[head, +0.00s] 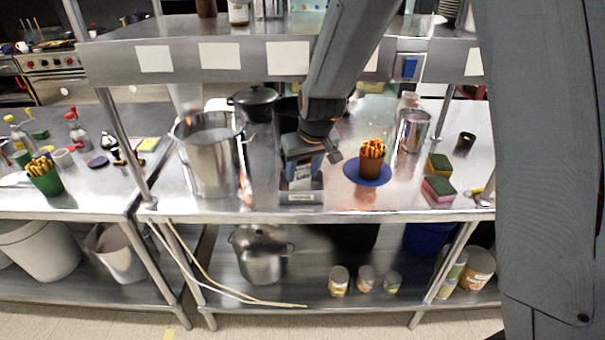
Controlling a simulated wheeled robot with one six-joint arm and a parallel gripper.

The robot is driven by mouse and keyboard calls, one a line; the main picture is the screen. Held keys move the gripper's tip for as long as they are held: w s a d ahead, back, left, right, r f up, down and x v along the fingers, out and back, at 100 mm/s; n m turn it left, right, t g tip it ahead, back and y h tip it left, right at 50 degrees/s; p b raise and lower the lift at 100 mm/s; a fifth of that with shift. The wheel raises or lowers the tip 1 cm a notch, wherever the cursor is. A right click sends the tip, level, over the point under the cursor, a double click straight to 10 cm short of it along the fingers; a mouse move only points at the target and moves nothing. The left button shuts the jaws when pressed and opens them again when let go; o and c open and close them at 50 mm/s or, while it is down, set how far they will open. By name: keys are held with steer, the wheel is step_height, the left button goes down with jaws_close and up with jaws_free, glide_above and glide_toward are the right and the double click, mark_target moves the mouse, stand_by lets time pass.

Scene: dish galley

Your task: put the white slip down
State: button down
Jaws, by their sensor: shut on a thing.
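My gripper (304,168) points down over the middle of the steel counter, at its front part. It is shut on the white slip (301,178), a small pale piece that shows below the fingers. The slip is just above or inside a grey holder (300,197) with a small label on its front, at the counter's front edge. I cannot tell whether the slip touches the holder. The gripper and arm hide part of the slip and what is behind it.
A large steel pot (209,165) stands left of my gripper. An overhead shelf (240,62) crosses behind my arm.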

steer(key=shift+f, duration=0.8)
steer(key=c, duration=1)
jaws_free()
steer(key=shift+f, duration=0.1)
steer(key=shift+s+r, duration=0.15)
steer(key=shift+r, duration=0.5)
steer(key=b+v, duration=0.3)
steer(key=v, duration=0.8)
steer(key=s+d+f+m+g, duration=0.1)
steer(key=s+d+f, duration=0.2)
steer(key=s+d, duration=0.2)
steer(key=s+d+f+m+g+h, duration=0.1)
steer(key=s+d+f, duration=0.2)
steer(key=s+d, duration=0.2)
steer(key=s+d+f+m+g, duration=0.1)
steer(key=s+d+f+m, duration=0.1)
steer(key=s+d, duration=0.3)
steer(key=shift+s+d+f+h, duration=0.15)
steer(key=shift+s+f, duration=0.25)
steer(key=shift+s, duration=0.25)
steer(key=shift+s+f+h, duration=0.15)
steer(key=shift+s+f, duration=0.25)
steer(key=shift+s, duration=0.3)
